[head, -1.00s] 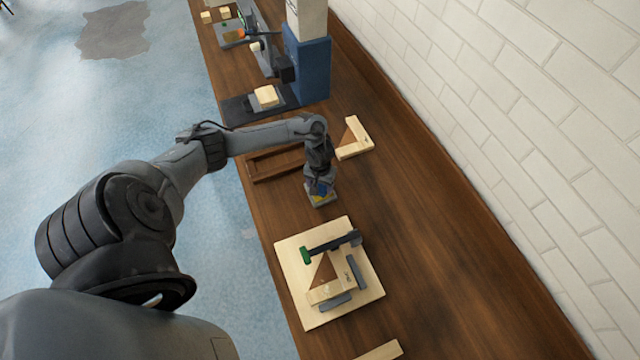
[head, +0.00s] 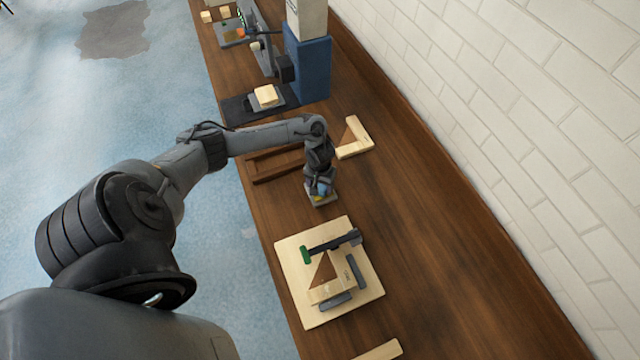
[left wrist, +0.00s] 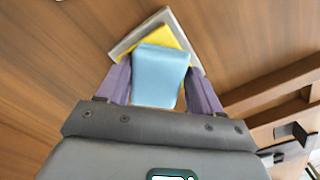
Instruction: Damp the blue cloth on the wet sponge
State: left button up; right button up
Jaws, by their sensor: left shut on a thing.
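The blue cloth (left wrist: 160,75) is between the two purple fingers of my left gripper (left wrist: 160,88) in the left wrist view, and the gripper is shut on it. The yellow sponge (left wrist: 157,38) lies just beyond and under the cloth, in a shallow grey tray (left wrist: 125,47). The cloth overlaps the sponge in this view; whether they touch I cannot tell. In the head view my left gripper (head: 321,188) points down over the small tray (head: 324,202), and the cloth and sponge are mostly hidden by it. My right gripper is not in view.
A pale board (head: 287,262) with a clamp and wood pieces lies nearer on the bench. A brown wooden frame (head: 275,177) is beside the left arm, and a pale L-shaped piece (head: 355,150) lies behind. A blue machine (head: 314,70) stands farther back. The bench's right side is clear.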

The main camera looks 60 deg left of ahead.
aim_at(320, 185)
pick_arm(q)
jog(key=shift+s+f+p, duration=0.1)
jog(key=shift+f+p, duration=0.05)
jog(key=shift+p, duration=0.15)
dwell(1.0)
dwell(0.4)
jog(key=shift+r+p, duration=0.5)
jog(key=shift+p, duration=0.1)
notch_tip(320, 185, up, 4)
jog(key=p, duration=0.4)
jog(key=shift+f+p, duration=0.1)
jog(key=shift+p, duration=0.3)
notch_tip(320, 185, up, 2)
jog(key=p, duration=0.3)
jog(key=shift+r, duration=0.25)
